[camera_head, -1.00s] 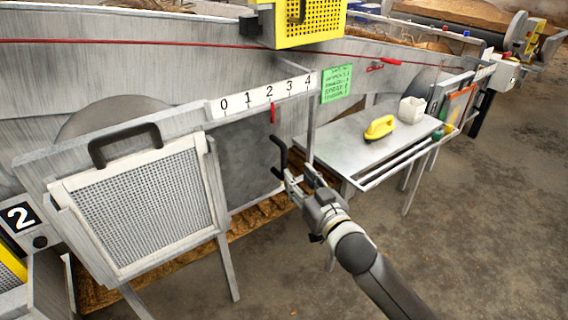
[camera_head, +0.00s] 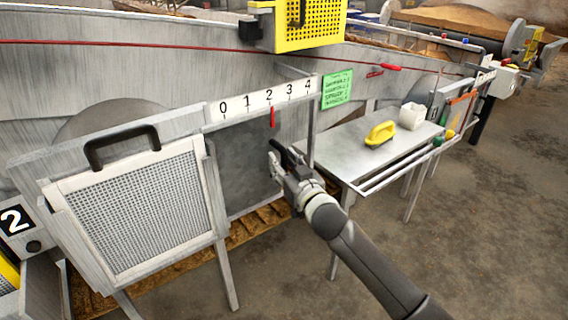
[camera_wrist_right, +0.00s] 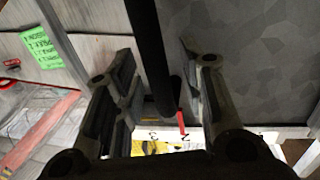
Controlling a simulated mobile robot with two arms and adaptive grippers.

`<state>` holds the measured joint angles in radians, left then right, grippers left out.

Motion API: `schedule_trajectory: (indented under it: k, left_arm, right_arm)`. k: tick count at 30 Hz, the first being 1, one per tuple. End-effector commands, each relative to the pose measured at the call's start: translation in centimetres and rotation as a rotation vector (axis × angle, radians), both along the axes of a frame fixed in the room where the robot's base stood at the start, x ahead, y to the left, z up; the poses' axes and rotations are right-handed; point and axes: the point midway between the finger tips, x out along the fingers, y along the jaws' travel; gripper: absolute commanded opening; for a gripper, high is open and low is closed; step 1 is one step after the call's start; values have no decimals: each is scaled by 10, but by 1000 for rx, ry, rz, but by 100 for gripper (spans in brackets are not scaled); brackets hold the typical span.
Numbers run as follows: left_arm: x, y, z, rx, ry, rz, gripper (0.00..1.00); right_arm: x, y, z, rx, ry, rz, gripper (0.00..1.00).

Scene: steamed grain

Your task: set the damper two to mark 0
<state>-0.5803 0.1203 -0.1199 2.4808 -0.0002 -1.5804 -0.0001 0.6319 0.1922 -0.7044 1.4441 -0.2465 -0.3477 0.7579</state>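The damper plate (camera_head: 245,165) is a dark grey sheet behind the frame under a white scale (camera_head: 262,99) marked 0 to 4. Its red pointer (camera_head: 272,117) hangs below mark 2. A black upright handle (camera_head: 285,152) on the plate's right side is partly covered by my right gripper (camera_head: 278,158). In the right wrist view the black handle bar (camera_wrist_right: 150,50) runs between the two fingers of my right gripper (camera_wrist_right: 162,100), with gaps at both sides; the gripper is open around it. The red pointer also shows there (camera_wrist_right: 181,122). My left gripper is not in view.
A mesh panel (camera_head: 135,215) with a black handle stands left of the plate, near a "2" sign (camera_head: 15,218). A metal table (camera_head: 350,151) with a yellow-handled tool (camera_head: 380,133) and white container (camera_head: 411,116) stands right. A yellow perforated box (camera_head: 310,25) is above.

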Motion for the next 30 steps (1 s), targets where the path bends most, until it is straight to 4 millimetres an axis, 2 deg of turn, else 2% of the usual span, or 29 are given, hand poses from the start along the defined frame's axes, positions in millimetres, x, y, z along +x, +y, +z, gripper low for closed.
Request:
schedule_trajectory:
  k: [2, 10, 20, 23, 30]
  left_arm:
    - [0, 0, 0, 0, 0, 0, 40]
    - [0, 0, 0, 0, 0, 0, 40]
    - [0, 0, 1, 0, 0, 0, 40]
    - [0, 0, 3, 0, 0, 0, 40]
    - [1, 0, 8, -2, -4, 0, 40]
  right_arm:
    - [0, 0, 0, 0, 0, 0, 35]
    - [0, 0, 0, 0, 0, 0, 0]
    - [-2, 3, 0, 2, 1, 1, 0]
    - [-11, 16, -1, 5, 3, 7, 0]
    - [-45, 62, -1, 10, 6, 10, 0]
